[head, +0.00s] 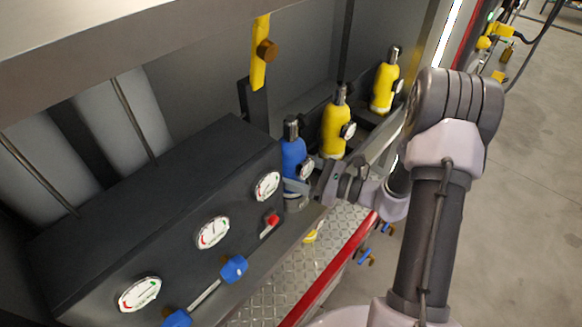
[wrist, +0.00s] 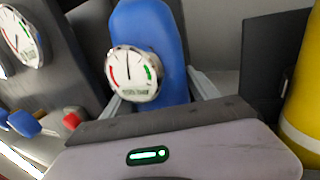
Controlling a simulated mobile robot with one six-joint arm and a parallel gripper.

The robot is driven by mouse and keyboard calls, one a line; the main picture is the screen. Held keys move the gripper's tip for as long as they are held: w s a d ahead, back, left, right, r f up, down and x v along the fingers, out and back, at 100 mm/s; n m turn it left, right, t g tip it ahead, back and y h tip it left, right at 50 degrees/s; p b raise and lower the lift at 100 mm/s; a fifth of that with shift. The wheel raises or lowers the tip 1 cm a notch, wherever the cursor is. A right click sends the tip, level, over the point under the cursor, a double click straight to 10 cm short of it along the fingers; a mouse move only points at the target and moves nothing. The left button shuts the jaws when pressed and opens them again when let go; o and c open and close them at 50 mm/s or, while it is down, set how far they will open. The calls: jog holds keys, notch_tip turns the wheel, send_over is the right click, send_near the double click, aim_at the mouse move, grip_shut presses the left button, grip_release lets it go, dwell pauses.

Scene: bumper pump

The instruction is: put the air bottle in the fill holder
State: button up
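A blue bottle (head: 292,155) with a dark valve top and a white round gauge (head: 306,168) stands upright at the right end of the dark gauge panel. In the wrist view the blue bottle (wrist: 150,35) fills the upper middle, with its gauge (wrist: 133,75) facing me. My gripper (head: 297,188) is at the bottle's lower part. Its pale fingers (wrist: 158,90) show on both sides of the bottle, but whether they press on it is unclear. The bottle's base is partly hidden by the gripper. I cannot make out which place is the fill holder.
Two yellow bottles (head: 336,127) (head: 383,88) stand upright behind the blue one, to its right. The dark panel (head: 150,215) carries several gauges, blue knobs (head: 234,269) and a red knob (head: 272,220). A tread-plate step (head: 285,285) with a red edge lies below; open floor is at right.

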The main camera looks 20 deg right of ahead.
jog(key=shift+o, duration=1.4)
jog(key=shift+r, duration=0.3)
jog(key=p+v, duration=0.1)
jog(key=v, duration=1.1)
jog(key=shift+f, duration=0.15)
